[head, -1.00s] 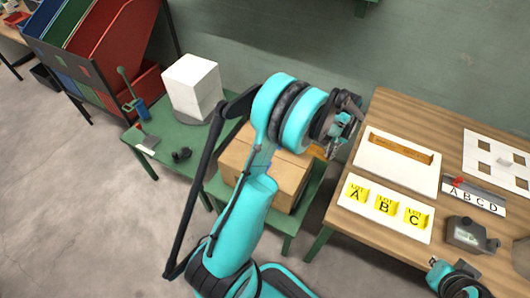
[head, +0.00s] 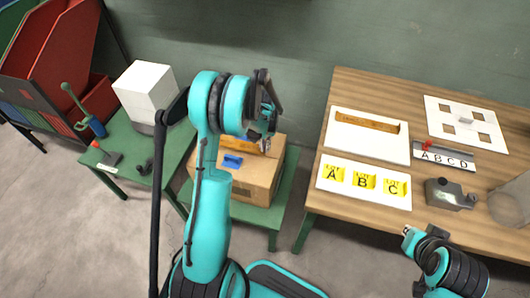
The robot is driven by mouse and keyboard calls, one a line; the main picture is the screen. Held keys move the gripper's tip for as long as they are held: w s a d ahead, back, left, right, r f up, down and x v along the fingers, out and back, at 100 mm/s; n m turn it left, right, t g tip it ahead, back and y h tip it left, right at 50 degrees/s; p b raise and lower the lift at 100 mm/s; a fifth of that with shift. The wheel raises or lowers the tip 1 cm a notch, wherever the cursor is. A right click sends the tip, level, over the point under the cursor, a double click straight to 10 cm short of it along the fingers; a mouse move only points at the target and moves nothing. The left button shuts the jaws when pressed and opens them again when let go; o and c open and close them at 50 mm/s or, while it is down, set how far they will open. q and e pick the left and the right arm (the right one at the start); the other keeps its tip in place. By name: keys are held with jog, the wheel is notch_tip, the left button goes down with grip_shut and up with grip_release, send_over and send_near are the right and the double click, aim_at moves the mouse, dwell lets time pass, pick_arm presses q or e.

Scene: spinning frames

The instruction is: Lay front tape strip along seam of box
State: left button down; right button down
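The cardboard box (head: 262,184) sits on a green stand, left of the wooden table. A blue patch (head: 232,161) shows on its top. My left gripper (head: 268,118) is above the box's far right part, seen edge-on, so its finger opening is unclear. An orange strip (head: 254,146) shows just below that gripper, at the box's far edge; I cannot tell if it is held or touches the box. Another orange-brown strip (head: 366,121) lies in a white tray (head: 350,145) on the wooden table. My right gripper (head: 411,240) is at the lower right, its fingers unclear.
The wooden table (head: 312,186) also holds a white panel with yellow A, B and C squares (head: 364,181), a grey device (head: 448,195) and a white plate with square holes (head: 464,122). A white block (head: 146,92) stands on the green table at left, beside red bins (head: 50,55).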

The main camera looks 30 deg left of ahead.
pick_arm(q)
notch_tip(320, 180, down, 4)
jog(key=shift+r+b, duration=0.2)
jog(key=shift+b, duration=0.5)
jog(key=shift+r, duration=0.1)
jog(key=shift+f, duration=0.2)
jog(key=c, duration=1.7)
grip_release()
jog(key=shift+r, duration=0.1)
jog(key=shift+c, duration=0.2)
jog(key=shift+r, duration=0.1)
